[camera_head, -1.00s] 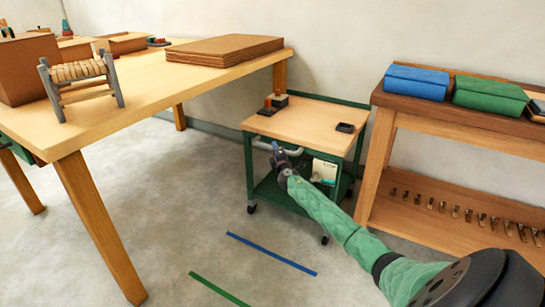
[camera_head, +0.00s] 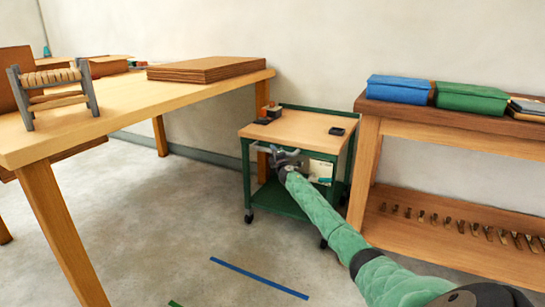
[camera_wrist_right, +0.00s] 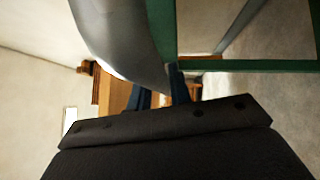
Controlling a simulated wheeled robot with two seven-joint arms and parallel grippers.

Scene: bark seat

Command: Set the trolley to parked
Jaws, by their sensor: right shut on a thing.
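The trolley (camera_head: 300,127) has a green frame, a pale wooden top and a green lower shelf on casters. It stands between the long table and the right bench. A pale grey handle bar (camera_head: 262,148) runs along its near side. My right gripper (camera_head: 284,158) is at this handle and shut on it. In the right wrist view, the grey bar (camera_wrist_right: 125,40) passes close in front of the dark gripper, and the jaw tips are partly hidden. A blue floor line (camera_head: 258,277) and a green floor line (camera_head: 175,303) lie in front of the trolley. My left gripper is out of view.
A long table (camera_head: 120,108) with cardboard sheets (camera_head: 205,68) and a small stool (camera_head: 55,92) stands at left. A wooden bench (camera_head: 450,117) with blue and green boxes is close on the trolley's right. Small items lie on the trolley top. The floor in front is clear.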

